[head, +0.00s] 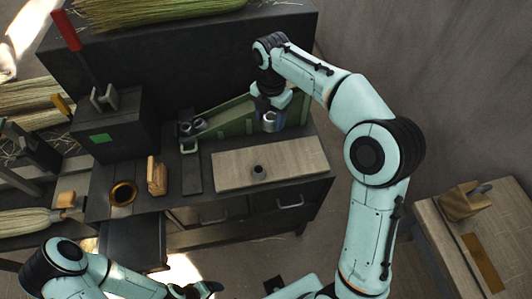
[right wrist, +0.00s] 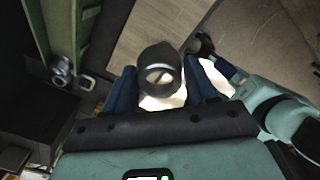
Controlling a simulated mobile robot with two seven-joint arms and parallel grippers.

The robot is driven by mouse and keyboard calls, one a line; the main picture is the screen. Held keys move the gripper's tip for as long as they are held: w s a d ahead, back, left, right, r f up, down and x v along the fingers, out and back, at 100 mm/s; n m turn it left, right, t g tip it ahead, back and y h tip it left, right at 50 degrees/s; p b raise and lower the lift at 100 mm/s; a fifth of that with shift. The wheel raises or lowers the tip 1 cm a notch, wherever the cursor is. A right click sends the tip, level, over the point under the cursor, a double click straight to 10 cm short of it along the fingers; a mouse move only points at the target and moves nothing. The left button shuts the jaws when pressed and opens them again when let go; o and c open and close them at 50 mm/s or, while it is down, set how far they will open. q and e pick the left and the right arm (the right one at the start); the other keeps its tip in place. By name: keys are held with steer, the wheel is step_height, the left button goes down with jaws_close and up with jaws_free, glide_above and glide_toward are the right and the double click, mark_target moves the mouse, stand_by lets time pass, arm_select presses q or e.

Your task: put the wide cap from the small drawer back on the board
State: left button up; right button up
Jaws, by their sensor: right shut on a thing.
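The wide cap (right wrist: 158,62) looks like a dark grey, hollow cylinder in the right wrist view. My right gripper (right wrist: 165,88) is shut on it, with a blue finger on each side. In the head view the right gripper (head: 270,120) holds it above the back of the bench, behind the pale wooden board (head: 225,168). A small dark round piece (head: 258,170) stands on the board. My left gripper (head: 203,288) is at the bottom edge, and its fingers are too dark to read. The drawer fronts (head: 290,201) under the board look closed.
A green sloping bracket (head: 235,122) stands close beside the right gripper. A dark block with a green patch (head: 102,138), a brass ring (head: 123,193) and a wooden brush-like piece (head: 156,176) are to the left. A side table (head: 440,235) stands at the right.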

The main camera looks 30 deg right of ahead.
steer(key=b, duration=0.2)
glide_toward(270, 161)
steer(key=shift+s+f, duration=0.1)
arm_select(q)
steer(key=shift+s+f+b, duration=0.2)
steer(key=shift+s+f, duration=0.4)
steer(key=shift+f, duration=0.3)
steer(key=shift+s+f+b, duration=0.15)
steer(key=shift+s+f, duration=0.4)
steer(key=shift+f, duration=0.3)
arm_select(e)
steer(key=shift+f, duration=3.1)
steer(key=shift+f, duration=0.1)
steer(key=o, duration=1.1)
arm_select(q)
steer(key=shift+w+r+p, duration=0.5)
steer(key=shift+r+p, duration=0.15)
steer(key=shift+r, duration=0.2)
arm_select(e)
step_height(270, 161, up, 12)
steer(key=shift+r, duration=0.15)
arm_select(q)
steer(key=shift+s, duration=0.1)
